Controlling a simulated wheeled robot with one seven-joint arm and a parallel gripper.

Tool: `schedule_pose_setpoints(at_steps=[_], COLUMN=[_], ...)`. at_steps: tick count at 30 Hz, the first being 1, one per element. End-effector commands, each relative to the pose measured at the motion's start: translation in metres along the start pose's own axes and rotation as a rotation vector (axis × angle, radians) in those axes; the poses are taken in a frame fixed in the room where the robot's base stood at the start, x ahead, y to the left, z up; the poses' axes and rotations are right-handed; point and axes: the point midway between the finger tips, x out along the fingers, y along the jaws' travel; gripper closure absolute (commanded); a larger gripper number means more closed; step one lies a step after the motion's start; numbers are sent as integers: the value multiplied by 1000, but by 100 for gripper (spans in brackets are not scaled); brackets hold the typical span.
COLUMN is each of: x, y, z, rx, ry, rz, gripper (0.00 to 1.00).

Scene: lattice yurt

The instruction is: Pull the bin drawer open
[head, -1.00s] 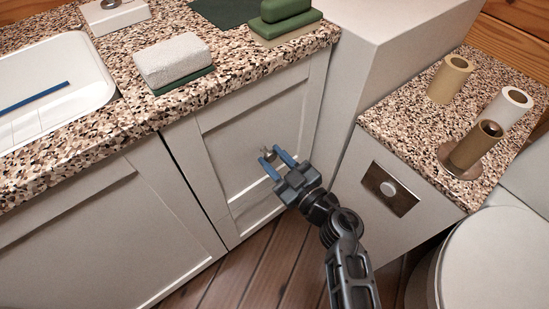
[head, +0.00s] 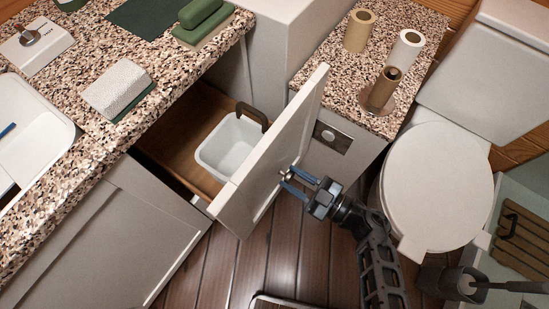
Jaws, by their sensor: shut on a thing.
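The bin drawer (head: 272,148) stands pulled out from the counter, its pale front panel apart from the cabinet. Inside, a white bin (head: 228,148) with a brown handle sits on the wooden drawer floor (head: 190,132). My gripper (head: 290,179) is in front of the panel, its blue fingers shut on the small metal knob (head: 286,174). The fingers partly hide the knob.
The speckled counter (head: 215,62) with a sink (head: 30,125) is at the left. A toilet (head: 437,185) stands close on the right, with a brush holder (head: 462,283) below. Wooden floor (head: 290,245) shows below the drawer.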

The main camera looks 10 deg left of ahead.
Motion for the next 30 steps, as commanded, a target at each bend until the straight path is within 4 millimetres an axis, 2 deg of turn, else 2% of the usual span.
schedule_pose_setpoints(at_steps=[3,9,22,23,30], x=[-17,-31,-34,-34,-34], y=[0,0,0,0,0], z=[-2,-1,0,0,0], rx=[1,-1,-1,-1,0], ry=[1,2,1,1,1], rz=[0,-1,-2,-2,-1], gripper=[100,100,100,64,41])
